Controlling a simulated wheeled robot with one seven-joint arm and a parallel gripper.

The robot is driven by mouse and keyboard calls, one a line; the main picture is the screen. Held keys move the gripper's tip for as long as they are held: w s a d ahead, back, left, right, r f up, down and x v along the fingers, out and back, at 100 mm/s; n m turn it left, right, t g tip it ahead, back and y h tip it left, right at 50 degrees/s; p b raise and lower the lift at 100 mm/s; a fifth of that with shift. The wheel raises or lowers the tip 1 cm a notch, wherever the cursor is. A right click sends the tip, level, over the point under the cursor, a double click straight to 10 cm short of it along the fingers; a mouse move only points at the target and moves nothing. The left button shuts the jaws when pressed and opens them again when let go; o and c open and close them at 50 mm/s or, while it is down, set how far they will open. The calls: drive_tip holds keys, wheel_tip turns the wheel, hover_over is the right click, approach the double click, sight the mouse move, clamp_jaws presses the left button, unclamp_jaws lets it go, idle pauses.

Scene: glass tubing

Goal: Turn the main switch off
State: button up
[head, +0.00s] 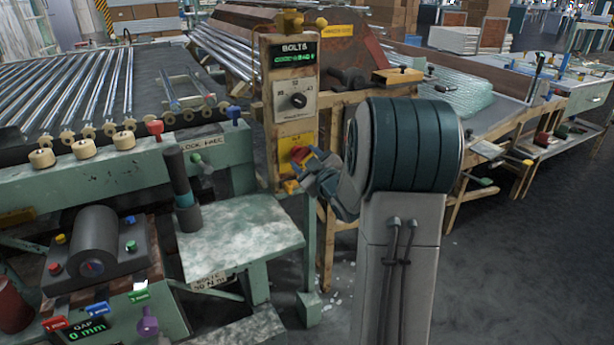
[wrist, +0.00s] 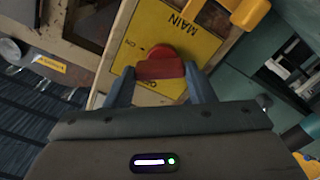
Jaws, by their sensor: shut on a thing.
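The main switch is a red knob (wrist: 160,66) on a yellow plate (wrist: 185,32) marked "MAIN" in the wrist view. In the head view the red knob (head: 299,155) shows on the lower part of the upright control panel, partly covered by my gripper. My gripper (wrist: 161,84) has one finger on each side of the red knob and is shut on it. In the head view my gripper (head: 307,166) reaches the panel from the right. The small lettering beside the knob is partly hidden, and I cannot tell the switch position for sure.
Glass tubes lie on a rack at left. Open floor (head: 520,270) lies at right.

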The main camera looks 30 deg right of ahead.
drive_tip(key=n+b, duration=0.3)
drive_tip(key=b, duration=0.2)
drive_tip(key=n+b, duration=0.2)
drive_tip(key=b, duration=0.1)
drive_tip(key=shift+a+f+n, duration=0.15)
drive_tip(key=shift+f+n, duration=0.15)
drive_tip(key=shift+f, duration=0.05)
drive_tip(key=n+b, duration=0.3)
drive_tip(key=b, duration=0.1)
drive_tip(key=shift+r, duration=0.1)
drive_tip(key=shift+r+n+b, duration=0.15)
drive_tip(key=shift+n+b, duration=0.9)
drive_tip(key=shift+n, duration=0.25)
drive_tip(key=o, duration=1)
drive_tip(key=shift+r, duration=0.1)
drive_tip(key=shift+s, duration=0.5)
drive_tip(key=s+p, duration=0.1)
drive_tip(key=s, duration=0.5)
drive_tip(key=s+p, duration=0.2)
drive_tip(key=s, duration=0.5)
drive_tip(key=shift+d, duration=0.2)
